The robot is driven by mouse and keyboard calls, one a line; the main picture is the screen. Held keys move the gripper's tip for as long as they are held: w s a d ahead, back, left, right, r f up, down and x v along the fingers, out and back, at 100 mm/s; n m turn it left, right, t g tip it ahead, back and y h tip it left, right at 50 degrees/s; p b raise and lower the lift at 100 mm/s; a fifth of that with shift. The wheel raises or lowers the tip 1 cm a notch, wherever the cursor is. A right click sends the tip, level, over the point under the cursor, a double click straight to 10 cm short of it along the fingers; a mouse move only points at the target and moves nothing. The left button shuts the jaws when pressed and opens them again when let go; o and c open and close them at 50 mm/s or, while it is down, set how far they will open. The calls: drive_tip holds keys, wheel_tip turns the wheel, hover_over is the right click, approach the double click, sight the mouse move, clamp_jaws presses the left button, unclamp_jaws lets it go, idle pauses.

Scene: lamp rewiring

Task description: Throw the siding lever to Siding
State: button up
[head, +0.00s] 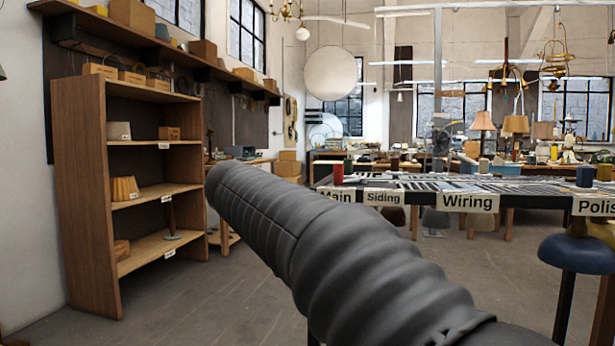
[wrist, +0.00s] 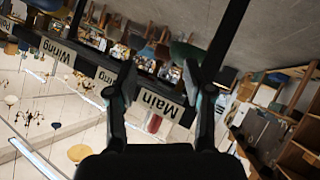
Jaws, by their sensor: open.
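The Main sign (head: 336,194) and Siding sign (head: 384,198) hang on the near edge of the roller track (head: 440,184) in the head view. A red upright piece (head: 338,174) stands above the Main sign; I cannot tell whether it is the siding lever. In the wrist view, which is upside down, my gripper (wrist: 159,82) is open and empty. The Main sign (wrist: 160,103) shows between and beyond its fingers, with a red piece (wrist: 153,124) beside it. No contact shows. The lever's setting cannot be made out. My arm hides part of the head view.
A wooden shelf unit (head: 92,190) with lampshades and boxes stands at the left. The Wiring sign (head: 467,202) and Polish sign (head: 596,207) are farther right on the track. A blue rounded stool-like thing (head: 580,254) is at the right. Floor between shelf and track is clear.

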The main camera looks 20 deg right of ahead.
drive_tip(key=w+r+m+h, duration=0.3)
drive_tip(key=w+r, duration=0.2)
drive_tip(key=w, duration=0.1)
drive_tip(key=m+g+h, duration=0.2)
drive_tip(key=m+h, duration=0.2)
drive_tip(key=m, duration=0.1)
approach(339, 180)
drive_tip(key=shift+m, duration=0.3)
drive_tip(key=w+d, duration=0.1)
drive_tip(key=d, duration=0.2)
drive_tip(key=w+d+r, duration=0.1)
drive_tip(key=d, duration=0.3)
drive_tip(key=w+d, duration=0.1)
drive_tip(key=d, duration=0.2)
drive_tip(key=shift+d+r, duration=0.2)
drive_tip(key=shift+r, duration=0.2)
clamp_jaws()
